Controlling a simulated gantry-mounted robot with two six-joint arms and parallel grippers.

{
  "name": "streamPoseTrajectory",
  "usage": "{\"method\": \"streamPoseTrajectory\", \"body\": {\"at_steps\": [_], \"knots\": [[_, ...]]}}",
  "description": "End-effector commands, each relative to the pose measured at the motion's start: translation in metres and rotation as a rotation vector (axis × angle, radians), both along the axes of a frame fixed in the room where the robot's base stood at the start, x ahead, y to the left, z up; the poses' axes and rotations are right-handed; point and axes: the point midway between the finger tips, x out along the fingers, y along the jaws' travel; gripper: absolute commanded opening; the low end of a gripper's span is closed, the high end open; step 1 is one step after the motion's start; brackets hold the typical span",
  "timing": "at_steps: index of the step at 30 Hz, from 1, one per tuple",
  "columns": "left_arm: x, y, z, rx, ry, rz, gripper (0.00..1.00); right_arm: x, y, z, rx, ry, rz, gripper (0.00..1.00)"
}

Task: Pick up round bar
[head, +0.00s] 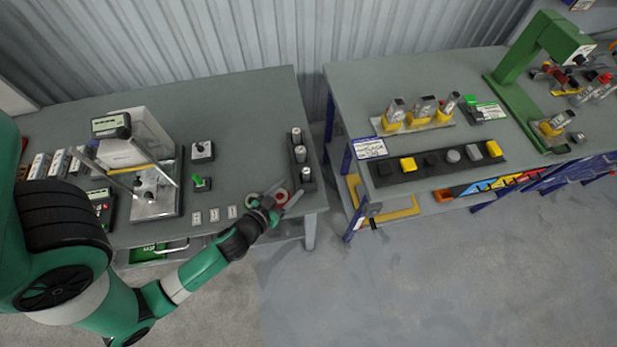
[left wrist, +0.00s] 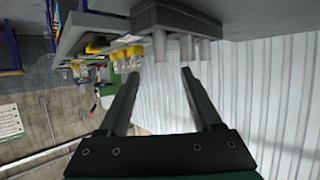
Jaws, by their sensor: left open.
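Three grey metal round bars stand in a row in a dark holder (head: 304,184) at the right end of the left table. The far bar (head: 296,135), middle bar (head: 300,153) and near bar (head: 306,173) are upright. My left gripper (head: 292,187) is open and empty just in front of the holder, near the near bar. In the left wrist view, upside down, the holder (left wrist: 178,17) and bars show beyond the fingers (left wrist: 159,72). One bar (left wrist: 160,46) lines up with the gap between the fingertips, apart from them. My right gripper is out of view.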

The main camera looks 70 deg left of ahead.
Motion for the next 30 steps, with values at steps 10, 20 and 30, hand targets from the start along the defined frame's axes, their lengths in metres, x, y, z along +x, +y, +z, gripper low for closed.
{"method": "streamPoseTrajectory", "body": {"at_steps": [10, 20, 30], "knots": [[0.043, 0.029, -0.02, 0.001, -0.002, 0.0, 0.66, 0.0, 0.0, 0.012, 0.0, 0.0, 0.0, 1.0], [0.059, 0.042, -0.036, 0.002, -0.001, 0.002, 0.66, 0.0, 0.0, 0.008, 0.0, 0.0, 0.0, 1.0], [0.081, 0.057, -0.049, 0.001, -0.002, -0.001, 0.66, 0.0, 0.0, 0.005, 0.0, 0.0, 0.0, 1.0]]}}
